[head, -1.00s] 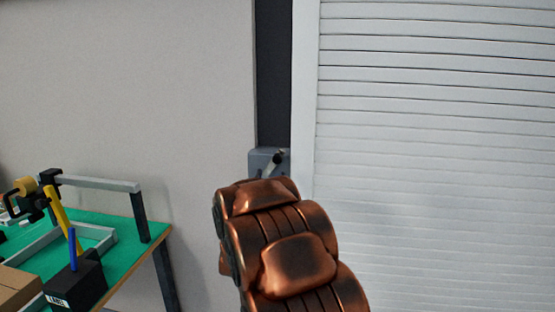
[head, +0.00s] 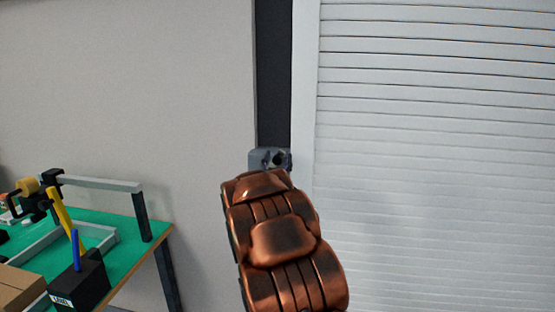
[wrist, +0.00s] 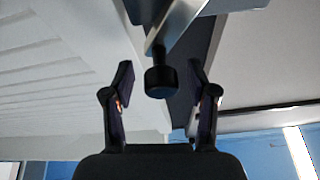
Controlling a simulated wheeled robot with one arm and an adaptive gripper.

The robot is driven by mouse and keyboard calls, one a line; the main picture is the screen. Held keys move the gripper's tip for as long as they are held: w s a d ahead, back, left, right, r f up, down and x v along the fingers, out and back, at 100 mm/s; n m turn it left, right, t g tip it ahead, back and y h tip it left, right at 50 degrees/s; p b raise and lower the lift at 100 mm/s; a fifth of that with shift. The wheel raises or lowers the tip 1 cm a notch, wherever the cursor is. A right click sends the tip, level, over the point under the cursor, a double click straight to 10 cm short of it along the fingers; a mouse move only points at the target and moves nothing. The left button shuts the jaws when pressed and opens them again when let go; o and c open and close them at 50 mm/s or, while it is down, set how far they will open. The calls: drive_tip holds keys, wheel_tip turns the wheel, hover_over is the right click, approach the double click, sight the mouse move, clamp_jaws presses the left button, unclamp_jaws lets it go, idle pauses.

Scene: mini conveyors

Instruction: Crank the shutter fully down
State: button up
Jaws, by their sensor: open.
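The white slatted shutter (head: 440,130) fills the right of the head view; its lower edge is out of frame. The grey crank box (head: 258,157) is on the dark post just left of the shutter frame. In the head view my copper-coloured arm hides what is below the box, and the crank shows only as a dark knob. In the wrist view the black crank knob (wrist: 161,82) on its metal arm (wrist: 182,28) lies between the fingers of my gripper (wrist: 161,85). The fingers are apart, with gaps on both sides of the knob.
A green-topped workbench (head: 125,262) stands at the lower left with a grey metal frame, a tape dispenser (head: 28,187), a black box (head: 80,286) and a cardboard box (head: 18,288). A plain grey wall (head: 120,90) is behind it.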

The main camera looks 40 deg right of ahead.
drive_tip(key=shift+c, duration=0.2)
clamp_jaws()
idle(0.3)
